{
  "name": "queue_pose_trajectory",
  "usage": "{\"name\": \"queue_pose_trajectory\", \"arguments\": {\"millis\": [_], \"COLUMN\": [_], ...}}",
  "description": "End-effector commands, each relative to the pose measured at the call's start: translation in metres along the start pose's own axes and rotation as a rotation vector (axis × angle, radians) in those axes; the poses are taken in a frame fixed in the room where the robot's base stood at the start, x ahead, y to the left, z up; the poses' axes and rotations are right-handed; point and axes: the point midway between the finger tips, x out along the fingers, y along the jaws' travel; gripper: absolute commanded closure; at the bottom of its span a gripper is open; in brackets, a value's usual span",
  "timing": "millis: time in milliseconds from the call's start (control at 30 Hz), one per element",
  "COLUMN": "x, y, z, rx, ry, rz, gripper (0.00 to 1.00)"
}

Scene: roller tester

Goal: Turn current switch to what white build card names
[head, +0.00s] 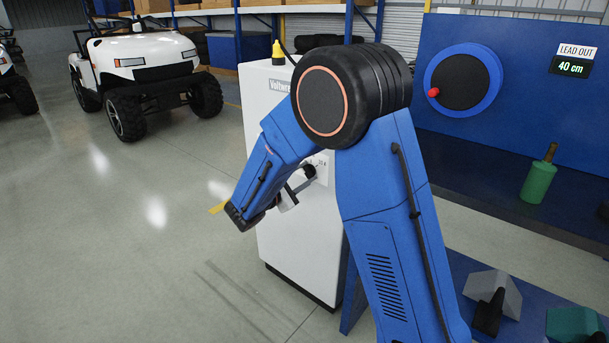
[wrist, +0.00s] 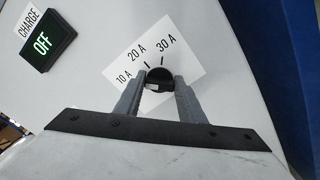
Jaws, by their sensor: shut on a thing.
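The current switch is a dark round knob (wrist: 159,75) on a white label plate (wrist: 185,65) marked 10 A, 20 A and 30 A. My gripper (wrist: 157,84) has one finger on each side of the knob and is shut on it. I cannot tell which mark the knob points to. I see no white build card in either view.
A CHARGE display (wrist: 50,42) reads OFF. A white cart (head: 135,65) stands behind open floor on the left.

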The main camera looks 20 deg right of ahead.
Motion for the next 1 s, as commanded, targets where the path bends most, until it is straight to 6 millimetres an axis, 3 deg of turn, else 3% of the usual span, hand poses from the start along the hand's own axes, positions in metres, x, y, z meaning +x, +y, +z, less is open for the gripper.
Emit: {"name": "queue_pose_trajectory", "arguments": {"millis": [267, 1000], "x": [-0.0003, -0.0005], "y": [-0.0016, -0.0056], "z": [-0.0002, -0.0023], "rx": [0.146, 0.838], "ry": [0.000, 0.000], "rz": [-0.001, -0.002], "gripper": [0.86, 0.86]}}
